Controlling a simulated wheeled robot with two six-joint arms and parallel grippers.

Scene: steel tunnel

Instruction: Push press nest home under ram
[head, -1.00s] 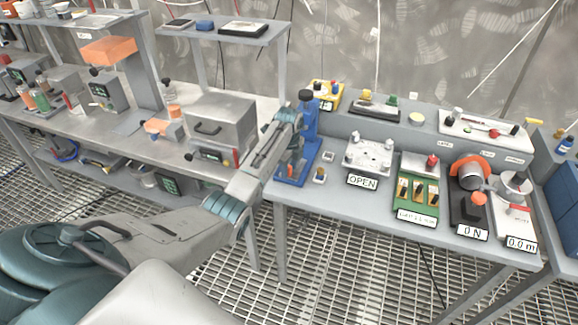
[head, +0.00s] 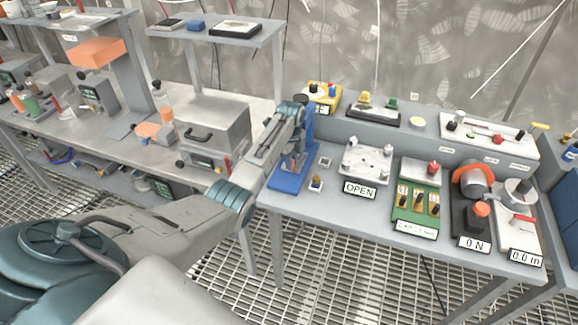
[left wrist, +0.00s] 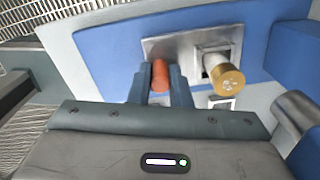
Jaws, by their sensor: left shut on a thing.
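The blue press (head: 289,181) stands at the left end of the near bench, with my left arm partly in front of it. My left gripper (head: 292,154) is at the press; its fingertips are hard to make out there. In the left wrist view, its two fingers (left wrist: 160,88) are shut on an orange-red cylindrical knob (left wrist: 160,72). The knob stands at a grey metal plate (left wrist: 160,47) on the blue base (left wrist: 110,45), which I take for the nest. A brass-capped post (left wrist: 228,78) sits beside the knob, to the right. I cannot clearly make out the ram.
Right of the press are a fixture plate (head: 366,162) with an OPEN sign, a green board (head: 416,216) and a force gauge station (head: 470,223) reading 0 N. A brass-topped piece (head: 315,183) stands close by the press base. A grey box (head: 212,130) stands left.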

